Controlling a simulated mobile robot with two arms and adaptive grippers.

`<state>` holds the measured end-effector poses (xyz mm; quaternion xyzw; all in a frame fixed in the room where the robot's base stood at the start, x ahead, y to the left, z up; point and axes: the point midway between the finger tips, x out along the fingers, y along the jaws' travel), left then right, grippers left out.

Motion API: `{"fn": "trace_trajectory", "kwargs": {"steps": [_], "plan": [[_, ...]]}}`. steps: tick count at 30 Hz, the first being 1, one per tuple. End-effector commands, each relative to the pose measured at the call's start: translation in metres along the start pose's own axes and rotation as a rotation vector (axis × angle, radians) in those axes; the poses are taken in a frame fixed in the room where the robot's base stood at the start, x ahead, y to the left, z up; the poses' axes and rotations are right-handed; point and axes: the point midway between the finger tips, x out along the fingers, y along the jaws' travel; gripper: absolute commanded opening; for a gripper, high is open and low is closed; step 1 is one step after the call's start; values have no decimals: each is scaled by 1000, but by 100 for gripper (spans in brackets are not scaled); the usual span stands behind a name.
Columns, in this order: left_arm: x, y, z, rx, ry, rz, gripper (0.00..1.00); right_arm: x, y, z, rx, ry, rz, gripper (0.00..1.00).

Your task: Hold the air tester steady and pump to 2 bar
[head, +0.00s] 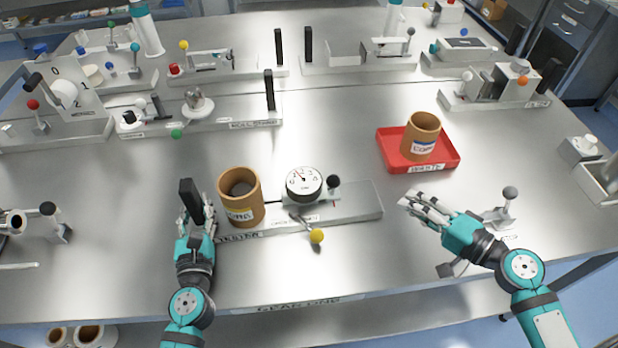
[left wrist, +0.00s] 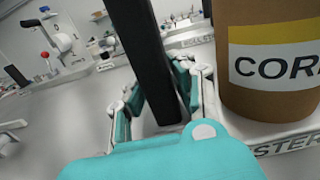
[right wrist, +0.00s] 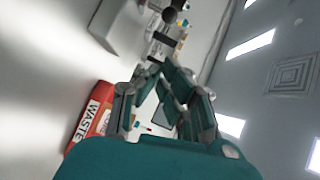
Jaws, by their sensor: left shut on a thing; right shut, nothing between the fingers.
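The air tester (head: 350,204) is a low metal base with a round white gauge (head: 303,184). The gauge has a red needle; its reading is too small to tell surely. A brown core (head: 240,205) stands upright at its left end and shows large in the left wrist view (left wrist: 268,105). A black upright handle (head: 188,190) stands at the base's left end. My left gripper (head: 195,218) is shut on this handle (left wrist: 148,60). A yellow-knobbed lever (head: 316,236) and a black knob (head: 334,181) sit on the tester. My right gripper (head: 420,207) is shut and empty, right of the tester.
A red waste tray (head: 387,154) holds another brown core (head: 421,137) behind my right gripper. A grey-knobbed lever (head: 509,193) stands just right of that gripper. Other fixtures, such as the roll stand (head: 235,119), line the back. Bare table lies in front of the tester.

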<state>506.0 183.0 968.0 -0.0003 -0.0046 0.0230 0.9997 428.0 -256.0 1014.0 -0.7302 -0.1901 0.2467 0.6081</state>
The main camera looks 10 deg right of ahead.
Motion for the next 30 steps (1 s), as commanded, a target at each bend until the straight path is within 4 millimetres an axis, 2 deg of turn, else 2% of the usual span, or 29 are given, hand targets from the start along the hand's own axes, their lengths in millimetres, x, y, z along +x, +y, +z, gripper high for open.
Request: {"fn": "trace_trajectory", "kwargs": {"steps": [1, 2, 7, 11, 14, 18, 22, 26, 30], "plan": [[-3, -1, -11, 0, 20, -3, 0, 0, 1, 0, 0, 0, 0, 0], [-3, -1, -11, 0, 20, -3, 0, 0, 1, 0, 0, 0, 0, 0], [-3, -1, -11, 0, 20, -3, 0, 8, -4, 4, -37, -31, -9, 22], [-3, -1, -11, 0, 20, -3, 0, 34, -20, 17, -173, -134, -42, 39], [-3, -1, -11, 0, 20, -3, 0, 60, -37, 34, -352, -258, -79, 52], [-3, -1, -11, 0, 20, -3, 0, 90, -59, 58, -653, -448, -133, 53], [-3, -1, -11, 0, 20, -3, 0, 108, -73, 72, -941, -618, -176, 53], [-3, -1, -11, 0, 20, -3, 0, 120, -82, 77, -1229, -783, -206, 53], [-3, -1, -11, 0, 20, -3, 0, 124, -89, 68, -1532, -965, -220, 53]]}}
